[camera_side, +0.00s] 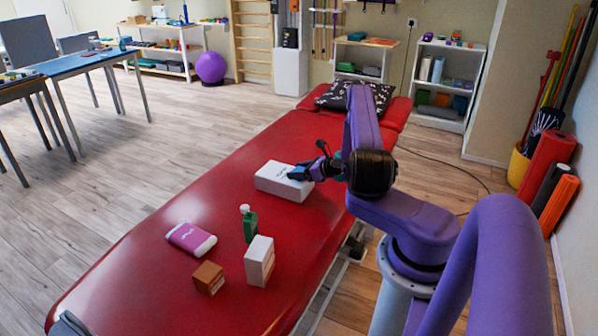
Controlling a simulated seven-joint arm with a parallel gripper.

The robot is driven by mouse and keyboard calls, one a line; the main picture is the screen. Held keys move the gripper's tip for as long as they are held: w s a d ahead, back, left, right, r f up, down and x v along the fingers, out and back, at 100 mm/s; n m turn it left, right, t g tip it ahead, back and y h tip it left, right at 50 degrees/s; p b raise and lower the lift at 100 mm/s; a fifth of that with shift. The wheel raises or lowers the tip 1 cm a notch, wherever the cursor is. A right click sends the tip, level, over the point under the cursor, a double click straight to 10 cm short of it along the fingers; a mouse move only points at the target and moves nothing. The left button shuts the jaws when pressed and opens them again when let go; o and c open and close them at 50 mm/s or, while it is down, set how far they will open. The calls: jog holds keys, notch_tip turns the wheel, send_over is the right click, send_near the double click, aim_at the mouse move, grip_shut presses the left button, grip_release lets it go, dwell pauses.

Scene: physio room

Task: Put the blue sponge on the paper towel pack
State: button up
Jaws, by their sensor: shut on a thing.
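The paper towel pack (273,179), a white block with small dark print, lies on the red treatment table. My gripper (301,172) is over the right end of the pack, its fingers pointing left and down. It is shut on the blue sponge (297,176), of which only a small blue patch shows at the fingertips. The sponge is low over the pack's top at its right end. I cannot tell whether it touches the pack.
Nearer on the red table (150,270) stand a pink and white pack (191,238), a green bottle (249,224), a white box (259,262) and a brown box (208,278). A dark patterned pillow (330,97) lies at the far end. The table left of the pack is clear.

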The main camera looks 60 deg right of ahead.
jog(key=o, duration=1)
jog(key=shift+f, duration=0.1)
